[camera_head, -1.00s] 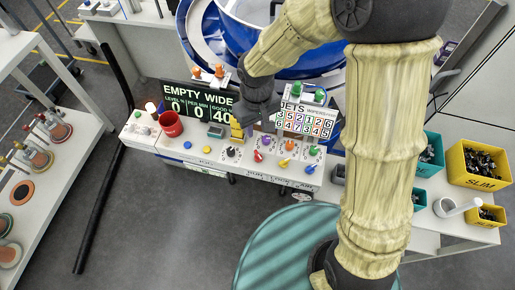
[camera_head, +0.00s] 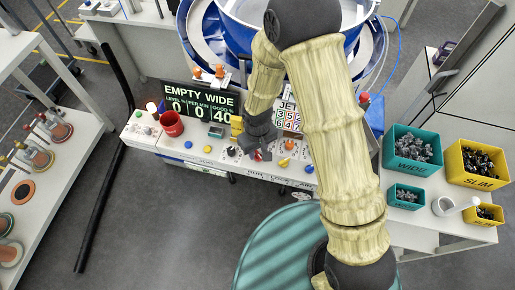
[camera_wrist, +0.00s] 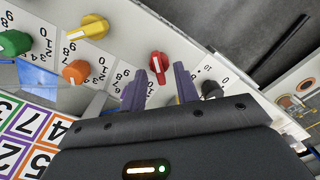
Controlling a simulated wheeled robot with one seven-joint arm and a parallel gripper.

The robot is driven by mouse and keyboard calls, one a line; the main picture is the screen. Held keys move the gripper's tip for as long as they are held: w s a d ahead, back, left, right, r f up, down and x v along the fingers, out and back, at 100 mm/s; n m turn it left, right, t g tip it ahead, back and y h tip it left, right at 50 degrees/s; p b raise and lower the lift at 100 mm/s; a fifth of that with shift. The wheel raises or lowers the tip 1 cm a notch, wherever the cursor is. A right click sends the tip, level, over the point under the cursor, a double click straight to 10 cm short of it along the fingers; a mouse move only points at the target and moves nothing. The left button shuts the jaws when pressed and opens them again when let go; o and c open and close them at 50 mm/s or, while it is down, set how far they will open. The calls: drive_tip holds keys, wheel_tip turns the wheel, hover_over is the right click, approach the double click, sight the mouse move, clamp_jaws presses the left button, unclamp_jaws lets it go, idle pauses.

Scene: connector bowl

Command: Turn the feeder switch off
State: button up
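My gripper (camera_head: 261,148) is over the control panel (camera_head: 207,160) in the head view. In the wrist view its two purple-grey fingers (camera_wrist: 158,80) are apart, with nothing held. A red knob (camera_wrist: 158,66) shows in the gap, just beyond the fingertips; I cannot tell whether they touch it. A black knob (camera_wrist: 212,89) is right of the fingers, partly hidden by the gripper body. Yellow (camera_wrist: 89,26), orange (camera_wrist: 75,71) and green (camera_wrist: 15,43) knobs are to the left. Labels on the panel are too small to tell which knob is the feeder switch.
A display (camera_head: 200,102) reads "EMPTY WIDE" with 0, 0 and 40. Teal bins (camera_head: 412,150) and yellow bins (camera_head: 476,160) are at right.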

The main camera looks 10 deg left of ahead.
clamp_jaws()
drive_tip(key=shift+n, duration=0.4)
drive_tip(key=n, duration=0.2)
drive_tip(key=shift+n, duration=0.3)
drive_tip(key=n, duration=0.3)
drive_tip(key=shift+s+a+n+b, duration=0.1)
drive_tip(key=shift+s+n+b, duration=0.05)
drive_tip(key=shift+n+b, duration=0.15)
drive_tip(key=n, duration=0.5)
drive_tip(key=shift+s, duration=0.1)
drive_tip(key=n+p, duration=0.1)
drive_tip(key=n, duration=0.5)
drive_tip(key=shift+s, duration=0.1)
